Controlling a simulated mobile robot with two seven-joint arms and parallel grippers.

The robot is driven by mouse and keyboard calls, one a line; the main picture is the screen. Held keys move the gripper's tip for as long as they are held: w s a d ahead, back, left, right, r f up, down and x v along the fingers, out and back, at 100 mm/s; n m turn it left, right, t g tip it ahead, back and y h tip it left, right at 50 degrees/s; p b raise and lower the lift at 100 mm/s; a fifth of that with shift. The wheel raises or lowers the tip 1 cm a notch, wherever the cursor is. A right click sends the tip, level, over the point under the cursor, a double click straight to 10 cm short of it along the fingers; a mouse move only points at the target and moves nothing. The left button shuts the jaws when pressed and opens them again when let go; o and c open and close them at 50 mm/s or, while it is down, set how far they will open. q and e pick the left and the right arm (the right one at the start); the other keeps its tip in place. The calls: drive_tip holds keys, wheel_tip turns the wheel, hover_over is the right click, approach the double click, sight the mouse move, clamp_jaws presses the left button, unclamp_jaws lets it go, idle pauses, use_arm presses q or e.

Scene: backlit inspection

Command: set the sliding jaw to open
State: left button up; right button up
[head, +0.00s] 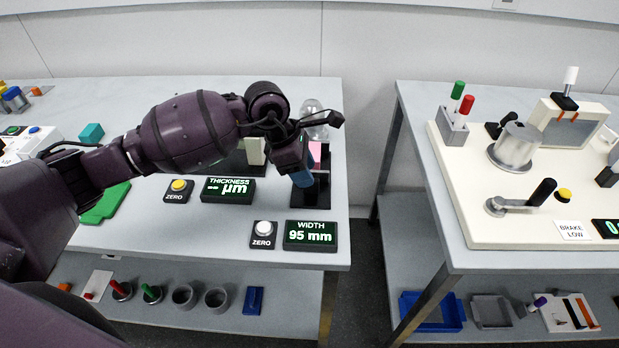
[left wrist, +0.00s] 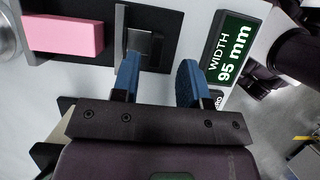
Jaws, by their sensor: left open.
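The width gauge is a black fixture (head: 312,192) at the right end of the left bench, partly hidden by my left gripper. Its display (head: 310,235) reads 95 mm; the display also shows in the left wrist view (left wrist: 231,48). A grey metal piece (left wrist: 143,40) on the black fixture, seemingly part of the sliding jaw, lies just beyond the fingertips, nearer the left finger. A pink block (left wrist: 62,35) lies left of it. My left gripper (head: 303,178) points down over the fixture with its blue fingers apart. I cannot tell whether a finger touches the jaw.
A ZERO button (head: 263,231) sits left of the width display. A thickness display (head: 228,190) and a clear round object (head: 314,112) are close to my arm. A gap separates this bench from the right bench (head: 463,225).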

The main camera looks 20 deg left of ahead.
use_arm(q)
drive_tip(key=v, duration=0.7)
idle(0.4)
